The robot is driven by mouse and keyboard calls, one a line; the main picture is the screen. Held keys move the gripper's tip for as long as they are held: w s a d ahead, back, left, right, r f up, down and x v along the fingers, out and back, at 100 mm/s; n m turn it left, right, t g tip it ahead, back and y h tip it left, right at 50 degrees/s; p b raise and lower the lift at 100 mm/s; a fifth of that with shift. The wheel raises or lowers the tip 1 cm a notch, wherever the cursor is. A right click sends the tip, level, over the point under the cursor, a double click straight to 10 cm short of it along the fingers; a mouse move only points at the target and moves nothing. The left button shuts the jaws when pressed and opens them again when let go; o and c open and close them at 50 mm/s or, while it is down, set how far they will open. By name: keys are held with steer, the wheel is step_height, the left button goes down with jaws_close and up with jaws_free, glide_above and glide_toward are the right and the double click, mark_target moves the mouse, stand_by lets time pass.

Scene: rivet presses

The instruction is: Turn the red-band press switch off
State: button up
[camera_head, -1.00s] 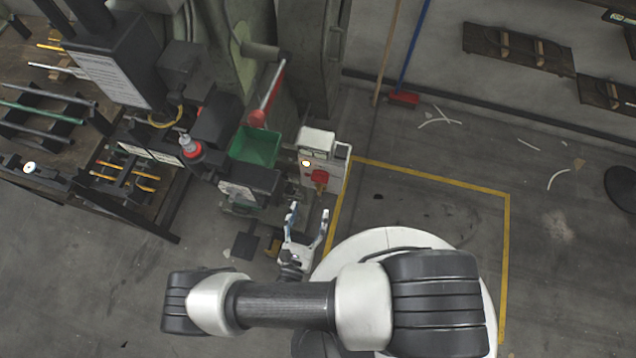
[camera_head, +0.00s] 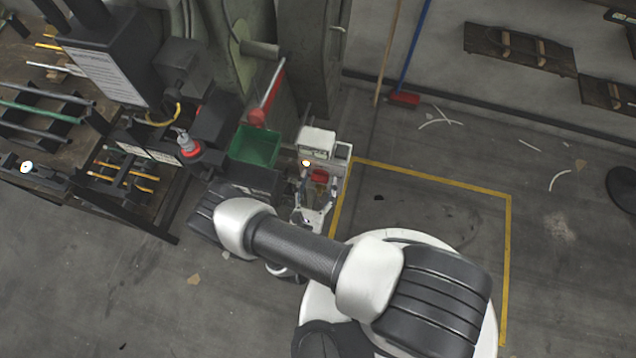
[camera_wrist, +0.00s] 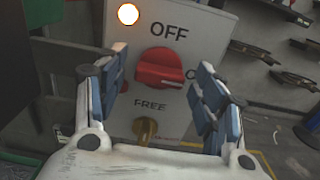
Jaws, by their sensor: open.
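A red rotary switch knob (camera_wrist: 160,70) sits on a light grey panel in the wrist view, with OFF printed above it, FREE below and a partly hidden label at its right. The knob's handle lies roughly crosswise. My gripper (camera_wrist: 163,82) is open, with its blue-padded fingers on either side of the knob; I cannot tell whether they touch it. A lamp (camera_wrist: 128,14) glows at the panel's upper left.
A brass-coloured part (camera_wrist: 145,128) sticks out below the knob. A green bin (camera_head: 254,146) and the red-handled press lever (camera_head: 262,112) stand left of the box. A rack with tools (camera_head: 125,172) is farther left. Floor inside the yellow line (camera_head: 430,178) is mostly clear.

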steer(key=c, duration=1.1)
steer(key=shift+o, duration=0.2)
steer(key=shift+n, duration=0.3)
steer(key=shift+n+b, duration=3.3)
steer(key=shift+n, duration=5.3)
